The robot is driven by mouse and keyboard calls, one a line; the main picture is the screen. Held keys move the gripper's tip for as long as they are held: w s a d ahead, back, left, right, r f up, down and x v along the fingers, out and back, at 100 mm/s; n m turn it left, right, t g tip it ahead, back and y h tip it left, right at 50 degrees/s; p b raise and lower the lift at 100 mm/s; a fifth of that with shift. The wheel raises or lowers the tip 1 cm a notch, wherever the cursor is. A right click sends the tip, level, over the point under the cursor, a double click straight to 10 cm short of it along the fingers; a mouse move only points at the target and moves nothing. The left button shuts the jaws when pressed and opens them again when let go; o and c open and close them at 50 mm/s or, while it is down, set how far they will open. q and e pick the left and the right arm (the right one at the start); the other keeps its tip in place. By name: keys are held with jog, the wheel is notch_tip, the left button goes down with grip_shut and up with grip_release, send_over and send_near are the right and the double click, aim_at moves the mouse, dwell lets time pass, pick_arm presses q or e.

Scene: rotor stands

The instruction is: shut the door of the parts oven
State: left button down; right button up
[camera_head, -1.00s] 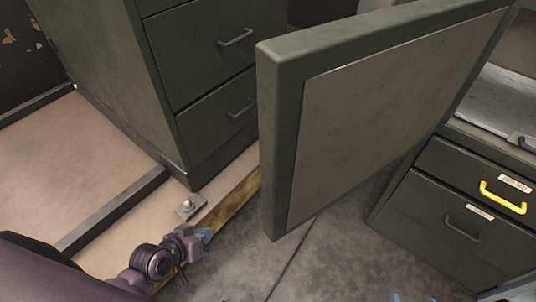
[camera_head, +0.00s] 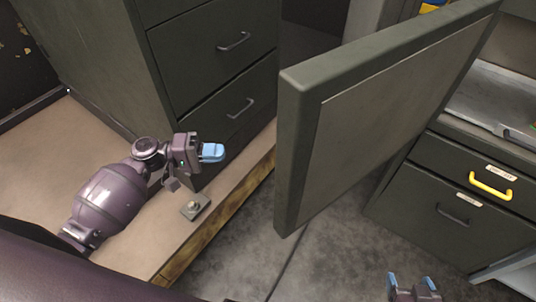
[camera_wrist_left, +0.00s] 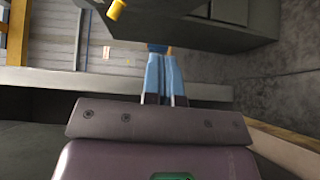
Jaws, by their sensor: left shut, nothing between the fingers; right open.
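The oven door (camera_head: 395,120), a thick grey-green panel with a paler inner face, stands open in the head view. The oven body behind it is mostly hidden. My left gripper (camera_head: 212,152) is left of the door's free edge, apart from it, in front of the drawer cabinet. Its blue fingers are shut and empty; they also show together in the left wrist view (camera_wrist_left: 165,78). My right gripper (camera_head: 412,284) is at the bottom of the head view, below the door, open and empty.
A grey drawer cabinet (camera_head: 215,60) stands at the left on a tan platform (camera_head: 130,250) with a wooden edge. A small metal bracket (camera_head: 195,207) sits on it. At the right is a drawer unit with a yellow handle (camera_head: 490,186). Grey floor (camera_head: 325,250) lies bare between.

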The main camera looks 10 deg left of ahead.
pick_arm(q)
jog(key=s+d+p+x, duration=0.1)
jog(key=s+p+x, duration=0.1)
jog(key=x, duration=1)
jog(key=shift+s+d+r+h+p, duration=0.3)
jog(key=shift+r+p, duration=0.2)
jog(key=shift+p, duration=0.2)
pick_arm(e)
notch_tip(320, 180, up, 4)
jog(key=shift+f, duration=0.1)
jog(key=shift+w+a, duration=0.1)
jog(key=shift+w, duration=0.05)
